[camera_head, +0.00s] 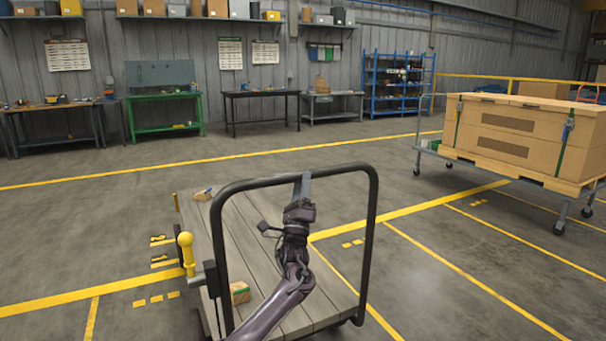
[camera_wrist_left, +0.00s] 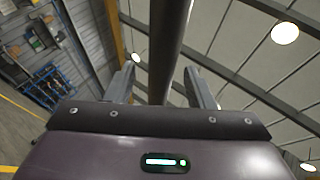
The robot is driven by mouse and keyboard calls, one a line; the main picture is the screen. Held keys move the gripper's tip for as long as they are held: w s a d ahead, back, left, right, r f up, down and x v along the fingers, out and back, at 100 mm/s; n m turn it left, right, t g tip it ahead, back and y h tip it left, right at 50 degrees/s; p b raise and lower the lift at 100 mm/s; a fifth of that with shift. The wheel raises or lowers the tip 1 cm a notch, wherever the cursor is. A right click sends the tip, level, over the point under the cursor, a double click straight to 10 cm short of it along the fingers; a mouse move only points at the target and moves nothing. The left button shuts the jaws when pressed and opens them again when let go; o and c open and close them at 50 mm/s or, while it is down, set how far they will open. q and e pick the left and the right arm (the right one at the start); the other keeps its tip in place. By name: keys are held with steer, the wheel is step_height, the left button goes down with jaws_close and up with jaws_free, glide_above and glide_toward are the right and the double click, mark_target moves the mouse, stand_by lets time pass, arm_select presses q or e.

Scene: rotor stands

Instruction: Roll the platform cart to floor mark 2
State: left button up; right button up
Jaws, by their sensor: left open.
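The platform cart (camera_head: 262,235) has a grey plank deck and a tall black push handle (camera_head: 375,215) at its near end. My left gripper (camera_head: 302,186) is at the handle's top bar. In the left wrist view, the dark bar (camera_wrist_left: 168,45) runs between the two open fingers (camera_wrist_left: 163,88). I cannot tell whether either finger touches it. A yellow-knobbed lever (camera_head: 186,252) stands at the cart's left side. A pair of yellow floor squares (camera_head: 352,244) lies right of the cart, and three squares (camera_head: 156,299) lie to its left. No written number is readable. My right gripper is out of view.
A small box (camera_head: 240,292) and another small item (camera_head: 203,193) lie on the deck. A wheeled cart with large cartons (camera_head: 530,138) stands at the right. Workbenches (camera_head: 165,110) line the back wall. Open floor lies ahead, crossed by yellow lines.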

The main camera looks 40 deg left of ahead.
arm_select(q)
steer(key=shift+v, duration=1.8)
